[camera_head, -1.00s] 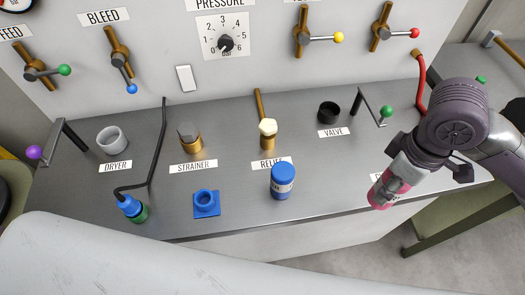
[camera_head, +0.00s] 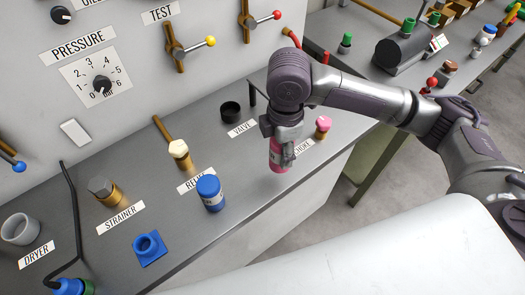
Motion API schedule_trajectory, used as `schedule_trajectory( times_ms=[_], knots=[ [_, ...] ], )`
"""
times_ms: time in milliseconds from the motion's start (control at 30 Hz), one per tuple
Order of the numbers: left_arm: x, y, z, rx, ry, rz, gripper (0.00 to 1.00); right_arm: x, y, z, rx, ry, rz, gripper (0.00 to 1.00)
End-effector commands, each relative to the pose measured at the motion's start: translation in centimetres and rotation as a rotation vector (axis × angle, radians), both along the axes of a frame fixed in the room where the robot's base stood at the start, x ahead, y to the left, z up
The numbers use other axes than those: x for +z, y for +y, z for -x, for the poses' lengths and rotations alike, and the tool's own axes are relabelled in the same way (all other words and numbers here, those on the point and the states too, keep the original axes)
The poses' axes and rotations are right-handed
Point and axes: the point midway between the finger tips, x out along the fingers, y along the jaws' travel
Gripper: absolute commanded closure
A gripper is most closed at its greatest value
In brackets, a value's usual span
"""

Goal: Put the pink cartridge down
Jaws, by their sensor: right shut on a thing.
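The pink cartridge (camera_head: 279,160) has a pale band and hangs roughly upright in my right gripper (camera_head: 281,140). The gripper is shut on its upper part, which the fingers partly hide. The cartridge is at the front part of the grey counter (camera_head: 245,170), left of a partly covered label (camera_head: 303,147). I cannot tell whether its bottom touches the counter. My left gripper is not in view.
A blue cartridge (camera_head: 210,193) stands to the left, with a blue square socket (camera_head: 149,248) further left. A black ring (camera_head: 231,111) sits behind near the VALVE label. A pink-topped part (camera_head: 323,124) is close on the right. Counter between blue and pink cartridges is clear.

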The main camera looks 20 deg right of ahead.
Motion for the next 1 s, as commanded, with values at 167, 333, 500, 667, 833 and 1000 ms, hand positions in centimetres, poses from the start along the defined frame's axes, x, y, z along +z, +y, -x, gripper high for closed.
schedule_trajectory(
  times_ms=[167,333,500,667,833,1000],
  knots=[
    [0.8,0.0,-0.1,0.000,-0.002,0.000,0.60,-1.8,1.8,-2.9,-0.002,0.001,-0.001,0.96],
    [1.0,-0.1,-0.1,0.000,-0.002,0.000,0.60,-2.8,2.5,-4.0,0.000,0.000,-0.001,0.96],
    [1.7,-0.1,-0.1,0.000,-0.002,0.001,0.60,-4.8,2.4,-4.0,0.000,0.003,0.001,0.96],
    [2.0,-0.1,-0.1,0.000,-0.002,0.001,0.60,-6.6,2.4,-4.1,0.000,-0.001,0.001,0.96],
    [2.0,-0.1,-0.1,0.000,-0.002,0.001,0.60,-6.8,2.4,-4.1,0.000,-0.002,0.000,0.96],
    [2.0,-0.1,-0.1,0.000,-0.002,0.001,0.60,-7.0,2.4,-4.1,0.000,-0.001,0.000,0.96]
  ],
)
